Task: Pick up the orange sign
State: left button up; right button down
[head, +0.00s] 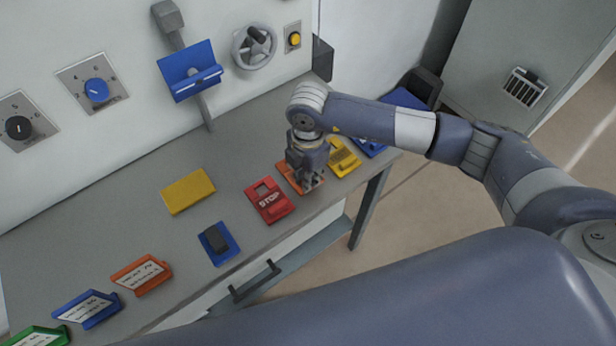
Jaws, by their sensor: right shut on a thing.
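My right gripper (310,178) points down over the right part of the bench and is shut on an orange sign (287,173). The gripper hides much of this sign, and I cannot tell whether it is clear of the bench top. Another orange sign (141,274), with a white text label, lies at the front left of the bench. My left gripper is not in view.
A red STOP sign (269,200) lies just left of the held sign, and a yellow sign (343,157) lies just right. A yellow block (187,191), a blue piece (219,243), a blue sign (88,308) and a green sign (38,337) share the bench (100,225).

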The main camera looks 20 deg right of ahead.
jog(key=shift+w+d+r+b, duration=0.1)
jog(key=shift+r+b, duration=0.05)
jog(key=shift+b, duration=0.15)
jog(key=shift+s+r+b, duration=0.2)
jog(key=shift+r, duration=0.3)
jog(key=shift+s+r+b, duration=0.15)
jog(key=shift+r, duration=0.3)
jog(key=s+r+b, duration=0.2)
jog(key=s, duration=1.3)
jog(key=shift+a+b, duration=0.3)
jog(key=shift+a, duration=0.05)
jog(key=shift+s, duration=0.1)
